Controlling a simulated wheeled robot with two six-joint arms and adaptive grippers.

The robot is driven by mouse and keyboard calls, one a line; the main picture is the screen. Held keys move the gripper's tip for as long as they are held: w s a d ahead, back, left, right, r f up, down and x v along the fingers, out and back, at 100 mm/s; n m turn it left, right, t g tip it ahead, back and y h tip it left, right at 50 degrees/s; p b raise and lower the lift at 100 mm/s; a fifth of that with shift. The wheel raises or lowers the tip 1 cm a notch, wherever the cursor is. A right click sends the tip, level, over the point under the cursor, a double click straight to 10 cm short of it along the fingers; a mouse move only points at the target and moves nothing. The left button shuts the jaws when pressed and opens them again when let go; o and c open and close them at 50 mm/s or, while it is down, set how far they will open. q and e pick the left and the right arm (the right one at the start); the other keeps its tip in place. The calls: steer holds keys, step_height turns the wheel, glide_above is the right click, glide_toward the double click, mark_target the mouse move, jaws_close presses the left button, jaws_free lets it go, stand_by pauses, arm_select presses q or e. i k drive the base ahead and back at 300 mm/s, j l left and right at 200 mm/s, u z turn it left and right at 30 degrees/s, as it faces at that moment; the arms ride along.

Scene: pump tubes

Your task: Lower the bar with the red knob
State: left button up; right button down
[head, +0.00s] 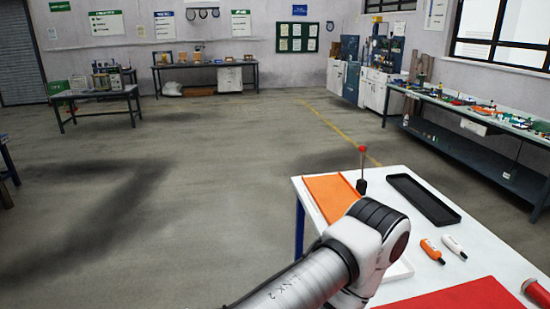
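A red knob (363,149) tops a thin upright bar (362,167). The bar rises from a small dark block (361,186) near the far edge of a white table (475,245), between an orange tray and a black tray. One of my arms crosses the lower middle of the view, and its joint covers part of the table and the orange tray. Neither gripper shows in the head view.
The table holds the orange tray (325,196), the black tray (424,200), an orange tool (431,250), a white tool (455,247), a red mat (465,297) and a red cylinder (537,292). Open floor (200,190) lies left. A long workbench (470,112) stands at the right.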

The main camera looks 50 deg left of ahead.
mark_target(362, 149)
steer(key=u, duration=1.15)
steer(key=i+j+u, duration=0.1)
steer(key=i+j, duration=0.2)
steer(key=i, duration=0.15)
steer(key=i+j+u, duration=0.1)
steer(key=i+j, duration=0.15)
steer(key=i, duration=0.2)
